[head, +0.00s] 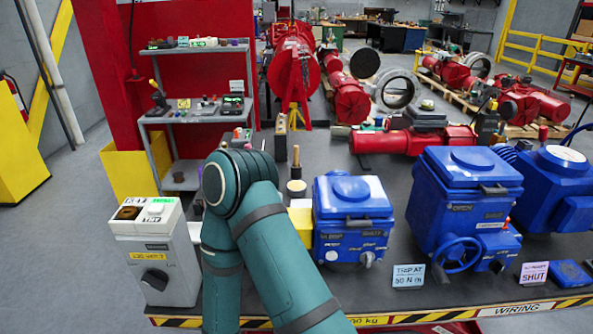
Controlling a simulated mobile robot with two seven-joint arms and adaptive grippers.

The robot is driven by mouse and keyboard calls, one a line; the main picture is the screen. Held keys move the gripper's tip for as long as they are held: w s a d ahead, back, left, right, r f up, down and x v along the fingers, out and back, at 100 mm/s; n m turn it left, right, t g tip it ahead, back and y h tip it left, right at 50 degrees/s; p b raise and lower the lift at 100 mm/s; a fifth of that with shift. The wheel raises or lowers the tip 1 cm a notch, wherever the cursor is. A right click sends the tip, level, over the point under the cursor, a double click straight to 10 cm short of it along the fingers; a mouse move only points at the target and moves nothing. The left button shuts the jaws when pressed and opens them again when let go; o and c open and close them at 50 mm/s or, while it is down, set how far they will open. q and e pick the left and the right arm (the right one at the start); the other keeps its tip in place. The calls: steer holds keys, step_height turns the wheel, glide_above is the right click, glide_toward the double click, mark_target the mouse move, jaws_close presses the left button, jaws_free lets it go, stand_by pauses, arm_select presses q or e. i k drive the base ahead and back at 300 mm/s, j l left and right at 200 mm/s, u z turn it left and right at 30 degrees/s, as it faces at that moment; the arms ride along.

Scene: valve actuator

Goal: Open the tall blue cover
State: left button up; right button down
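The tallest blue housing (440,215) stands right of centre on the bench, with a handwheel (457,254) low on its front. Its blue cover (468,167) sits shut on top, with a dark handle (494,189) at the front edge. A shorter blue housing (350,235) to its left also has its lid (352,196) down. A bent teal arm of mine rises in front of the bench, left of the short housing. Neither gripper shows. I cannot tell which arm this is.
A grey box (154,268) with a black knob stands at the left. Another blue unit (556,190) stands at the right. Small signs (408,276) and a flat blue piece (570,273) lie near the striped front edge. Small posts (296,170) stand behind my arm.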

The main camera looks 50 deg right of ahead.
mark_target(457, 169)
steer(key=z, duration=2.9)
